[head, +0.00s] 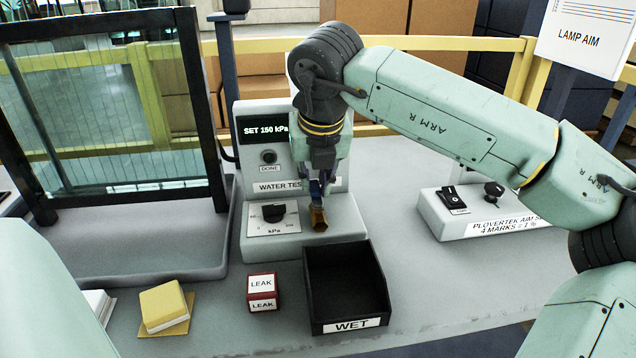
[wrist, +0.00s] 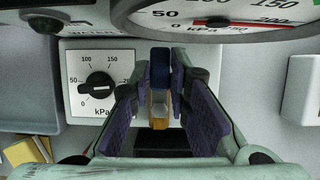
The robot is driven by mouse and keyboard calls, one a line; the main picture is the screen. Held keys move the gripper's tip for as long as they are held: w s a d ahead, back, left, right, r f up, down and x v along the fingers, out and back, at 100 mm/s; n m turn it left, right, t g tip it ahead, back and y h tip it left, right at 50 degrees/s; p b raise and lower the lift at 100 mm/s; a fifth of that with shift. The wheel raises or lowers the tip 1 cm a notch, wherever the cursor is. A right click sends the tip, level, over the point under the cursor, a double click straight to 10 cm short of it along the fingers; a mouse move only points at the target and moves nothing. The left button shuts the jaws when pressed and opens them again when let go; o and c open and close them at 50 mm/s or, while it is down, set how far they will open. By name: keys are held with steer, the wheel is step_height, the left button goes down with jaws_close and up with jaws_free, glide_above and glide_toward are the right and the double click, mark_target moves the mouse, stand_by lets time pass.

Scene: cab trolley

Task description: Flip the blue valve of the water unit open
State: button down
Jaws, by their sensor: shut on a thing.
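The water unit (head: 252,220) stands on the bench, with a screen reading "SET 150 kPa" and a black kPa knob (wrist: 97,87). My gripper (head: 320,184) is at the right part of its front and hides some of it. In the wrist view my purple-padded fingers are shut on the blue valve (wrist: 160,68), whose blue lever shows between them. A brass part (wrist: 159,106) shows below the lever; it also shows in the head view (head: 318,219). A large round gauge (wrist: 220,14) is partly in view, its needle not clear.
A black open bin (head: 350,325) marked WET stands in front of the unit. A red and white LEAK block (head: 262,290) and a yellow sponge-like block (head: 164,305) lie to the left. A framed glass pane (head: 110,110) stands left. A switch box (head: 465,211) stands right.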

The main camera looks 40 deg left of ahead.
steer(key=c, duration=1.5)
jaws_free()
steer(key=shift+r, duration=0.1)
steer(key=v, duration=1.2)
